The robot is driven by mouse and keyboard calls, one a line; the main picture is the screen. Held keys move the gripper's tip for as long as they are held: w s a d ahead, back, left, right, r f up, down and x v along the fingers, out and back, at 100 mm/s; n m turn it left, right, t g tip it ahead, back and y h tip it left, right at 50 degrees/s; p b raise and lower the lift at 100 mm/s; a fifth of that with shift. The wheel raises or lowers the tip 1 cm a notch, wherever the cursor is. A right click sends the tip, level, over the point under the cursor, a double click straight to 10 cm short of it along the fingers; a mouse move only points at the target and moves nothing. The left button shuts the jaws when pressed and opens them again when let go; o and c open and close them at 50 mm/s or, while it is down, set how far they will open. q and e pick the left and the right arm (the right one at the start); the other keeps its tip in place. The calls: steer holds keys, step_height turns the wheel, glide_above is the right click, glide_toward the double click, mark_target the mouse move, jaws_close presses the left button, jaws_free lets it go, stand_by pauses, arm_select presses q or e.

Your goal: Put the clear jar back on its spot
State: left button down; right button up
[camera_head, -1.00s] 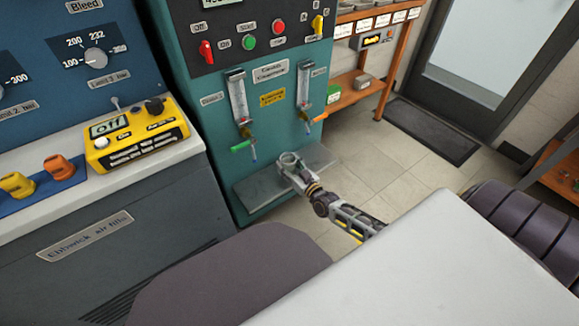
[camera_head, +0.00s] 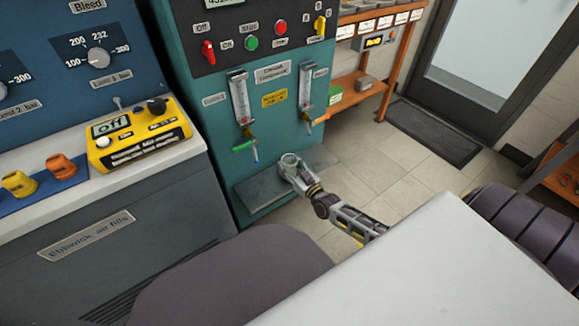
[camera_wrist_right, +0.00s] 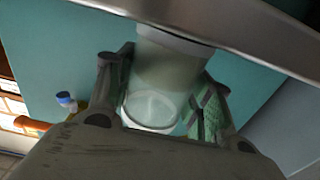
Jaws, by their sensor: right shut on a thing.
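The clear jar (camera_head: 289,160) is a small see-through cylinder at the grey ledge on the front of the teal cabinet. My right gripper (camera_head: 294,170) is shut on the jar from the near right side. In the right wrist view the jar (camera_wrist_right: 165,75) stands between the two fingers (camera_wrist_right: 160,100), with its round rim showing. One jar end meets the grey ledge edge at the top of that view; I cannot tell whether it rests on the ledge. No marked spot can be made out. My left gripper is not in view.
The grey ledge (camera_head: 262,194) has free room on both sides of the jar. Above it hang two flow tubes with a green handle (camera_head: 242,146) and an orange handle (camera_head: 320,119). A yellow control box (camera_head: 137,138) stands on the left counter. An orange shelf (camera_head: 355,95) stands behind right.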

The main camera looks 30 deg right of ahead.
steer(key=shift+f, duration=0.1)
stand_by(0.3)
steer(key=shift+f, duration=0.15)
steer(key=o, duration=1.2)
steer(key=shift+s+d, duration=0.15)
steer(key=shift+s, duration=1.85)
steer(key=shift+s+d, duration=0.2)
steer(key=shift+s, duration=1.75)
steer(key=shift+s+d, duration=0.15)
steer(key=shift+s, duration=1.85)
